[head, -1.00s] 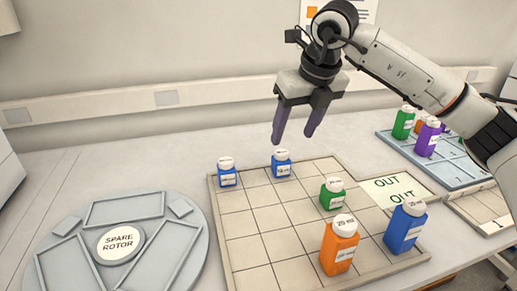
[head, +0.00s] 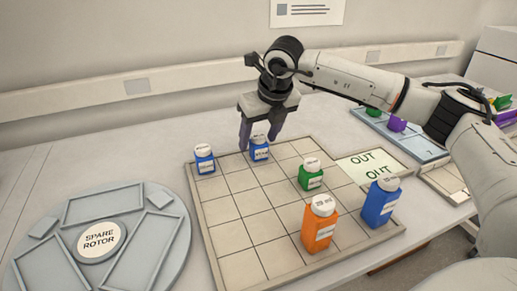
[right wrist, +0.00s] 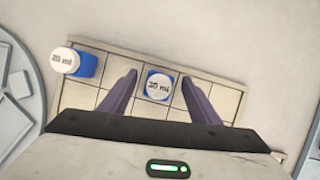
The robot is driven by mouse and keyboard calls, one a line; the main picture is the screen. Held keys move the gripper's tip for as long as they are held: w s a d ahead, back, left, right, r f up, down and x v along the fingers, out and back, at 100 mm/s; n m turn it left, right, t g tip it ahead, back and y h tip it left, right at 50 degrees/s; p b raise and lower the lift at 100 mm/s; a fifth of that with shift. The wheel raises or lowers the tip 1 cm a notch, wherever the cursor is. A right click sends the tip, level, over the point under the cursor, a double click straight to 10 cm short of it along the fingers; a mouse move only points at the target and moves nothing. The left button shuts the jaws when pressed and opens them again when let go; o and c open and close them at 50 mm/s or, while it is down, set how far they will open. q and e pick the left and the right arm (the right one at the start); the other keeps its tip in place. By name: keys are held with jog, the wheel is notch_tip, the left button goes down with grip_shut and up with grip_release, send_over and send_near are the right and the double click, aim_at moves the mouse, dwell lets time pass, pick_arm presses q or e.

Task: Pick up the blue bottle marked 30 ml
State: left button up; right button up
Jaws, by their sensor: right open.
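A small blue bottle with a white cap (head: 259,149) stands upright at the back edge of the gridded board. In the right wrist view its cap (right wrist: 158,87) appears to read 30 ml. My right gripper (head: 259,143) is open above and around this bottle, one finger on each side. In the right wrist view the open fingers (right wrist: 160,77) flank it with gaps showing, so it is not gripped. A second small blue bottle (head: 204,160) stands to its left; its cap in the right wrist view (right wrist: 63,60) appears to read 20 ml. My left gripper is not in view.
The gridded board (head: 232,252) also holds a green bottle (head: 311,175), an orange bottle (head: 319,226) and a larger blue bottle (head: 381,204). The spare rotor (head: 155,250) lies at left. A blue tray (head: 410,136) with bottles is at right, partly behind my arm.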

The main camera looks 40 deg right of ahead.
jog(key=c, duration=1.2)
